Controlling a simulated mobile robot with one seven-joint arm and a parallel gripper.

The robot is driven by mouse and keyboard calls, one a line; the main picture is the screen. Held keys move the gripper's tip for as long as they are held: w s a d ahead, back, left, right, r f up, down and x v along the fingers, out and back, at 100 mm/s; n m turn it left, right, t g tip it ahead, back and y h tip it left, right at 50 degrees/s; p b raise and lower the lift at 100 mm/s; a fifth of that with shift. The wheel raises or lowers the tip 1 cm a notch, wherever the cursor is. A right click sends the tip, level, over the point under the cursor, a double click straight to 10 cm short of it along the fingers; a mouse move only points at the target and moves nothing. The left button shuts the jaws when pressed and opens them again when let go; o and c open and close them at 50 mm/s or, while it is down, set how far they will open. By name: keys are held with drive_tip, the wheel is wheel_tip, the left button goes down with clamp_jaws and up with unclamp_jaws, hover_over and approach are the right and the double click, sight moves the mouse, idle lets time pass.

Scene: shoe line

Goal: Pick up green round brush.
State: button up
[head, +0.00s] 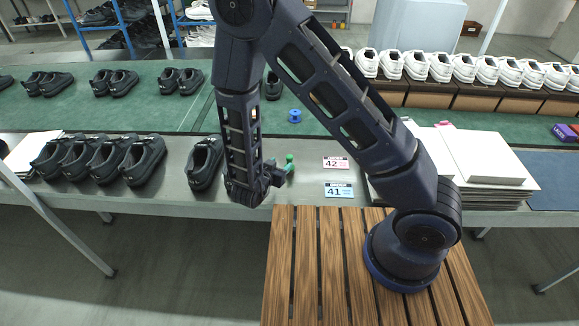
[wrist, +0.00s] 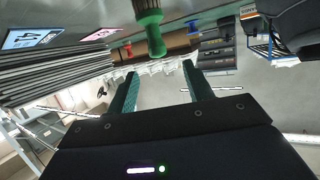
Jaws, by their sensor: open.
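The green round brush (head: 289,159) stands on the grey metal table, mostly hidden behind my gripper in the head view. In the wrist view, the green brush (wrist: 150,30) shows at the top centre, with a narrower neck and a rounded end pointing down the picture. My gripper (head: 279,173) is low at the near side of the table, right beside the brush. In the wrist view, my gripper (wrist: 160,69) has its two green-faced fingers apart, with nothing clasped. The brush lines up with the gap between them, its rounded end just past the fingertips.
Black shoes (head: 142,160) stand left of my gripper, one close to it. Two size cards, pink (head: 336,162) and blue (head: 339,190), lie to the right. A stack of boards (head: 487,158) is farther right. A blue spool (head: 295,116) stands behind on the green belt.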

sight(291, 156)
drive_tip(key=x, duration=1)
drive_tip(key=shift+w+d+f, duration=0.15)
drive_tip(key=shift+d+f, duration=0.1)
drive_tip(key=c, duration=1.1)
